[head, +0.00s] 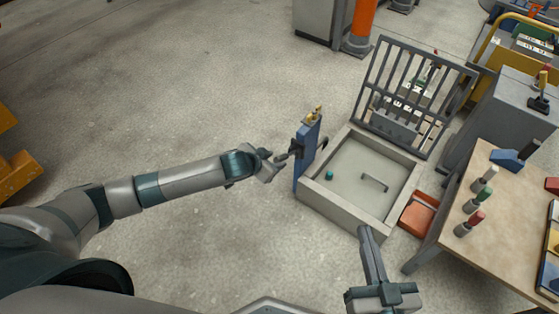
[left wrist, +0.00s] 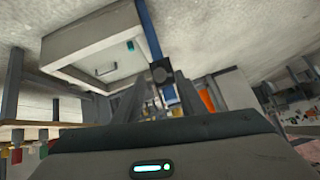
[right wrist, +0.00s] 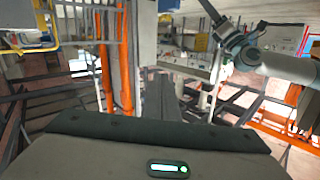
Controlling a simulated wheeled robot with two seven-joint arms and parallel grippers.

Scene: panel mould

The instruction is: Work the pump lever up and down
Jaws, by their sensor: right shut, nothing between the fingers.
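The blue pump post (head: 309,145) stands upright against the left wall of a grey box, with yellow fittings on top. A dark lever part (head: 295,149) sticks out from its left side. In the left wrist view, the blue post (left wrist: 149,30) has a dark square end piece (left wrist: 161,71) in front of it. My left gripper (head: 282,157) is close beside this lever part. Its fingers (left wrist: 158,88) look apart, with the dark piece showing between their tips; contact is not clear. My right gripper (head: 364,232) is shut and empty near the box's front corner; its closed fingers show in the right wrist view (right wrist: 187,90).
The grey box (head: 345,212) holds a handle (head: 375,183) and a small teal piece (head: 329,174). A barred grate (head: 412,95) stands raised behind it. A red-orange block (head: 417,216) and a workbench (head: 500,235) are at the right.

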